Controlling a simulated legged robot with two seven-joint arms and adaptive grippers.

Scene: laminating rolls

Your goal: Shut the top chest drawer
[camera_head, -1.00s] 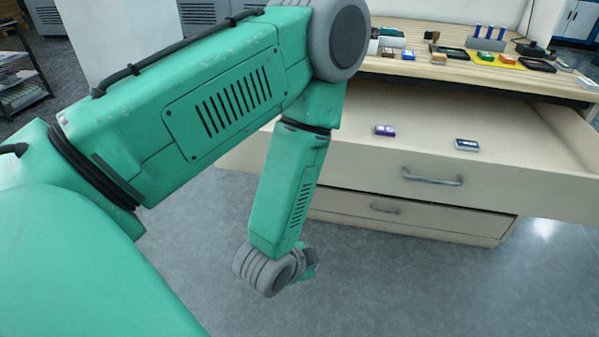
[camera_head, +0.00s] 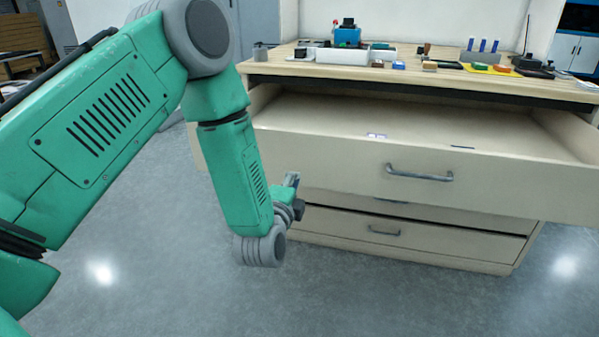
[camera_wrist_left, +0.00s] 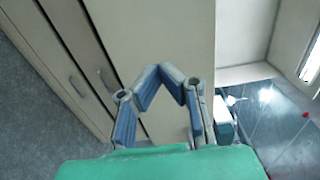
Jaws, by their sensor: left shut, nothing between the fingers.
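The top chest drawer (camera_head: 480,192) is pulled out well beyond the chest front and shows its open inside. Its grey bar handle (camera_head: 420,173) is in the middle of the drawer front. A small purple and white item (camera_head: 377,136) and a dark flat item (camera_head: 462,147) lie inside it. My left gripper (camera_head: 293,181) is in front of the drawer's left part, apart from the handle. In the left wrist view my left gripper (camera_wrist_left: 170,72) is shut and empty, with the beige drawer front behind it. My right gripper is not in view.
The chest's wooden top (camera_head: 280,67) holds a white tray (camera_head: 342,55), a yellow mat (camera_head: 490,69) and several small items. Lower drawers (camera_head: 400,232) are beneath the open one. Grey floor (camera_head: 400,300) in front is clear.

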